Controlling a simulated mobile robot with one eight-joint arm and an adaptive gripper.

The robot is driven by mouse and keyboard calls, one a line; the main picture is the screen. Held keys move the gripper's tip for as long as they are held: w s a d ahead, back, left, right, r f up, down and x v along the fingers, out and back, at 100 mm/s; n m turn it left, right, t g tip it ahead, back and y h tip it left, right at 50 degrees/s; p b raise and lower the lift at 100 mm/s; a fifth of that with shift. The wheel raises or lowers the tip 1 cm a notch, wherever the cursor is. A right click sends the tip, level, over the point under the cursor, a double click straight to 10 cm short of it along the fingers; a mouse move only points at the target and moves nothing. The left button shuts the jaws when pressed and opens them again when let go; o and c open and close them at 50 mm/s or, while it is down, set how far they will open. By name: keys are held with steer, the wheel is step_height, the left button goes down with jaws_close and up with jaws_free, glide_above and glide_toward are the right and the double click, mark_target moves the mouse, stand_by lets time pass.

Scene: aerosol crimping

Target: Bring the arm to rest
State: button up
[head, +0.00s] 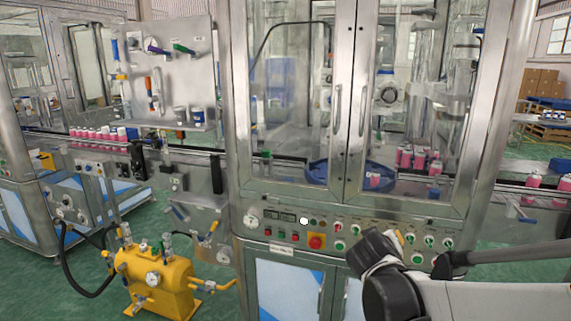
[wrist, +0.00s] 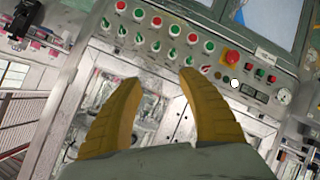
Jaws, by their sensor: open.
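My gripper (wrist: 161,77) shows in the wrist view with its two yellow ribbed fingers spread apart and nothing between them. In the head view my arm reaches in from the lower right, and its dark wrist is in front of the crimping machine's lower front. The fingers are mostly hidden there, with only a small yellow bit showing. The machine's control panel (head: 320,226) has rows of red and green knobs, a red emergency stop (head: 316,241) and a white round button (head: 303,221). The panel also shows in the wrist view (wrist: 150,32), tilted and upside down, beyond the fingertips.
The machine's glass doors (head: 345,100) are shut, with pink cans (head: 418,160) and a blue round tray (head: 350,176) behind them. A yellow tank (head: 155,280) with hoses stands at the lower left. A tool board (head: 170,70) hangs above the conveyor. Green floor is open between them.

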steer(key=s+a+f+m+g+y, duration=0.1)
steer(key=s+a+g+y, duration=0.1)
steer(key=s, duration=1.1)
steer(key=s+a+f+m+g+y, duration=0.1)
steer(key=s+a+f+y, duration=0.1)
steer(key=s, duration=1.1)
steer(key=shift+s+a+f+g+y, duration=0.15)
steer(key=shift+s+a+g+y, duration=0.2)
steer(key=shift+a+y, duration=0.45)
steer(key=shift+w, duration=0.1)
